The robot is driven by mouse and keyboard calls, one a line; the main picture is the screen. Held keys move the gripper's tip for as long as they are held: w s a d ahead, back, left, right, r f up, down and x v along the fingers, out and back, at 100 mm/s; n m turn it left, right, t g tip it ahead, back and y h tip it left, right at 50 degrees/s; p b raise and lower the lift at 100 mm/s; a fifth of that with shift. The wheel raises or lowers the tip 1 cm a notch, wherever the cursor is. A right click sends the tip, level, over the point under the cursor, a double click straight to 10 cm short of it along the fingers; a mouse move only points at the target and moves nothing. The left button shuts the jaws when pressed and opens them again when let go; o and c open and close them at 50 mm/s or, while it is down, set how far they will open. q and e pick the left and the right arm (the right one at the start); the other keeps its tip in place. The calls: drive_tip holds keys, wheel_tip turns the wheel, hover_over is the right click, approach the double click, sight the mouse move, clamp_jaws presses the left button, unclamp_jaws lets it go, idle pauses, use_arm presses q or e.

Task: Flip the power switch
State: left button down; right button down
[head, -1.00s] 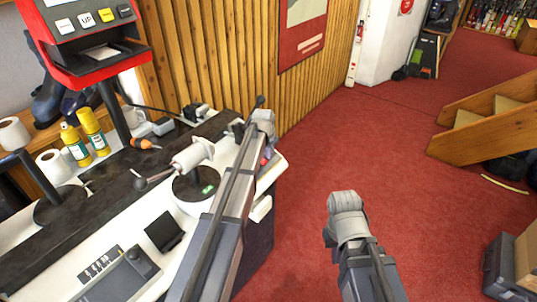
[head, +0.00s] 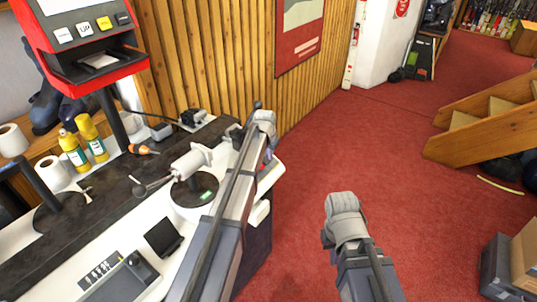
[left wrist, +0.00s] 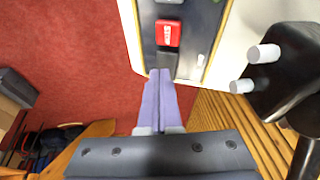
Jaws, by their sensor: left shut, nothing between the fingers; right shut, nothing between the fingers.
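The power switch (left wrist: 168,33) is a red block with white lettering, on a dark panel in the left wrist view. A dark part (left wrist: 167,60) sits just below it in the picture. My left gripper (left wrist: 160,72) has its two purple fingers together and empty. Their tips lie at the dark part's lower edge in the picture, short of the red block; I cannot tell whether they touch. In the head view my left arm reaches along the bench and hides most of the panel. My right arm shows at lower centre over the floor; its fingers are not visible.
The white bench (head: 120,240) carries a white clamp-like device (head: 190,163) and several bottles and rolls. A red-framed button console (head: 85,85) stands at the back left. In the left wrist view a black piece with pale pegs (left wrist: 285,70) is right of the panel. Red carpet (head: 400,160) lies open at right.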

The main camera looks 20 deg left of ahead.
use_arm(q)
drive_tip(key=s+p+v, duration=0.2)
drive_tip(key=p+v, duration=0.8)
drive_tip(key=v, duration=0.2)
drive_tip(key=shift+a+f, duration=0.1)
drive_tip(key=shift+f, duration=0.05)
drive_tip(key=s+d+g, duration=0.1)
drive_tip(key=s+d, duration=0.4)
drive_tip(key=s, duration=0.5)
drive_tip(key=s+d+g, duration=0.2)
drive_tip(key=s+d, duration=0.4)
drive_tip(key=s, duration=0.4)
drive_tip(key=s+d+f+g+y, duration=0.1)
drive_tip(key=s+d, duration=0.5)
drive_tip(key=s, duration=0.4)
